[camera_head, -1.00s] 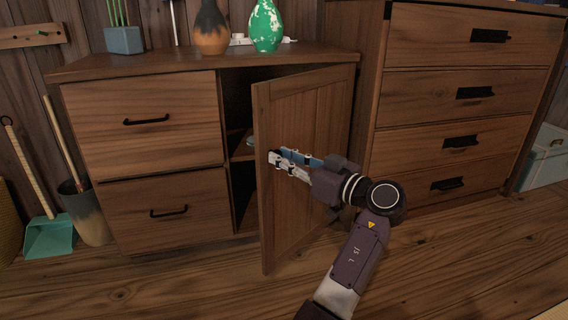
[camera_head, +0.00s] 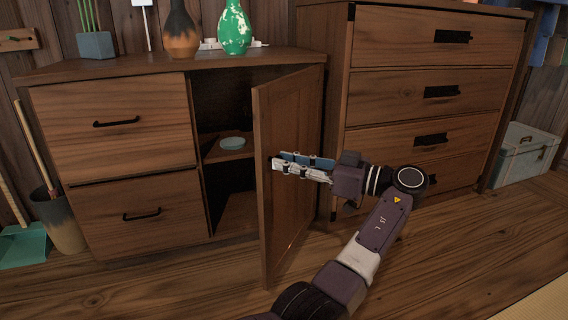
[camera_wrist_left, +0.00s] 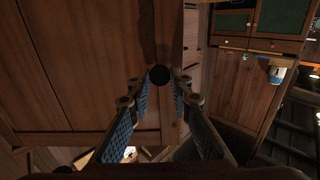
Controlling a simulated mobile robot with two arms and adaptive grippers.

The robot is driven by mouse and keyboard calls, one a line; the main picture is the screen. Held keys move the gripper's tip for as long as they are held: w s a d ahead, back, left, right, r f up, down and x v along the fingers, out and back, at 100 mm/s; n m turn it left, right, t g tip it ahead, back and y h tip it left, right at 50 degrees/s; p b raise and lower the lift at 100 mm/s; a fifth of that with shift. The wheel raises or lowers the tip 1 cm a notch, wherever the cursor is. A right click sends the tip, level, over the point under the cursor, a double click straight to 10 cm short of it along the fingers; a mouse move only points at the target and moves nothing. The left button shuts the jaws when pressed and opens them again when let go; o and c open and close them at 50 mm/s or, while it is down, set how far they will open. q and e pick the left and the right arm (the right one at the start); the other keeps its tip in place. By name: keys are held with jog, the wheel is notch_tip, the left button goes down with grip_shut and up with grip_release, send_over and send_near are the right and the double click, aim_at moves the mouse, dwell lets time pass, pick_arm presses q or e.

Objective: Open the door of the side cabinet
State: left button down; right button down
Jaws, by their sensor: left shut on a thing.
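The side cabinet (camera_head: 112,109) has two drawers on the left and a wooden door (camera_head: 301,130) hinged on its right. The door stands well open, swung out toward me, and the dark inside shows. My left gripper (camera_head: 280,165) is at the free edge of the door, on its outer face. In the left wrist view the fingertips (camera_wrist_left: 160,92) close around a dark round knob (camera_wrist_left: 160,75) on the door (camera_wrist_left: 85,60). The head view hides most of the knob behind the fingers. My right gripper is not in view.
A pale blue dish (camera_head: 232,142) lies on the cabinet's shelf. An orange-black vase (camera_head: 181,35) and a green vase (camera_head: 234,30) stand on top. A chest of drawers (camera_head: 425,80) is close on the right. A bin (camera_head: 60,222) stands left. The floor in front is clear.

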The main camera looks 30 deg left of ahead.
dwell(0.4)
pick_arm(q)
jog(key=c, duration=1.8)
grip_release()
jog(key=shift+o, duration=0.2)
jog(key=shift+d, duration=0.15)
jog(key=d, duration=0.7)
jog(key=shift+w+d, duration=0.15)
jog(key=shift+w, duration=0.15)
